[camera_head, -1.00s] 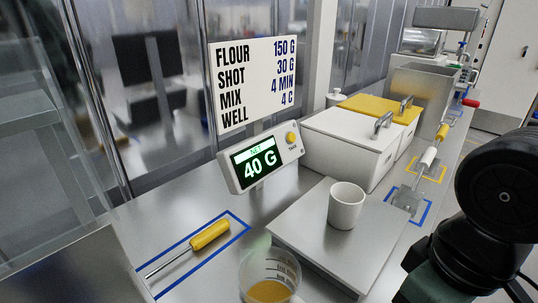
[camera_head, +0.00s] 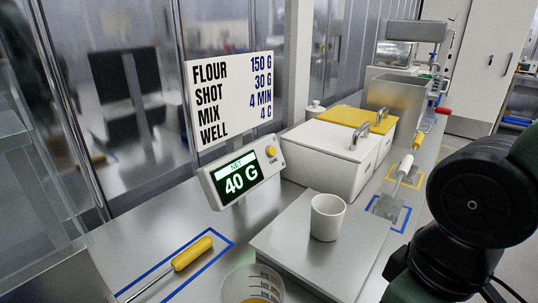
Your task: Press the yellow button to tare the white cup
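The white cup (camera_head: 327,217) stands upright on the flat metal scale plate (camera_head: 293,251). The scale's display unit (camera_head: 239,180) stands behind the plate and reads NET 40 G. The round yellow button (camera_head: 270,151) is at the right end of that unit, and nothing touches it. The inside of the cup is mostly hidden. My dark arm fills the right side of the view, to the right of the plate. My gripper is out of view.
A sign listing flour, shot, mix and well (camera_head: 230,96) stands behind the display. A white-lidded bin (camera_head: 330,151) and a yellow-lidded bin (camera_head: 352,115) stand behind the plate. A yellow-handled tool (camera_head: 192,253) lies in a blue outline. A measuring beaker (camera_head: 252,285) is at the front.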

